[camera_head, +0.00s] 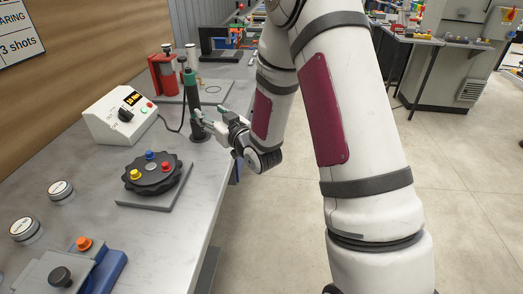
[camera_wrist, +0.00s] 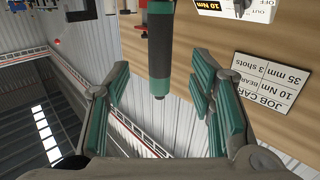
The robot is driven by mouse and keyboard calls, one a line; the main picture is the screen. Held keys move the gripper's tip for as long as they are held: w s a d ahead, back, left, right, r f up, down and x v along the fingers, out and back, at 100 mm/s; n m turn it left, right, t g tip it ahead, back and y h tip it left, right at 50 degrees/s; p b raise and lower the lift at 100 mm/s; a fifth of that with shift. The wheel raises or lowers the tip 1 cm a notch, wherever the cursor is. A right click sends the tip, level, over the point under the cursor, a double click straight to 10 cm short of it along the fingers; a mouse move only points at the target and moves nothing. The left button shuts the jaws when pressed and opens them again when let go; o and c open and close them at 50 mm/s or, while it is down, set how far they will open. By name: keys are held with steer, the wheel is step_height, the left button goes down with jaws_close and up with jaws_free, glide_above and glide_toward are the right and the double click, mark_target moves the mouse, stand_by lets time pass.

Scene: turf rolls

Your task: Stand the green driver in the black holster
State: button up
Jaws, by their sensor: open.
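The green driver (camera_head: 190,84) stands upright, with a green top and a dark body. Its lower end meets the black holster (camera_head: 199,136) on the bench, and it appears to be inside it. My gripper (camera_head: 207,118) is beside the driver's lower part, coming from the right. In the wrist view, which is upside down, the driver (camera_wrist: 160,45) lies between the lines of my open gripper fingers (camera_wrist: 160,78), with visible gaps on both sides. The holster cannot be made out clearly in the wrist view.
A white controller box (camera_head: 122,115) with a dark cable stands left of the driver. A black knobbed fixture (camera_head: 153,175) sits in front. A red stand (camera_head: 163,76) is behind. The bench's right edge is close to my gripper, with open floor beyond.

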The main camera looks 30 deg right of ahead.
steer(key=s+r+g+h, duration=0.3)
steer(key=s+r+g, duration=0.3)
steer(key=s+r, duration=0.4)
steer(key=s+a+m+g, duration=0.1)
steer(key=s+g, duration=0.6)
steer(key=s, duration=2.3)
steer(key=shift+s+a+r+m, duration=0.15)
steer(key=shift+s+a+m, duration=0.1)
steer(key=shift+m, duration=0.25)
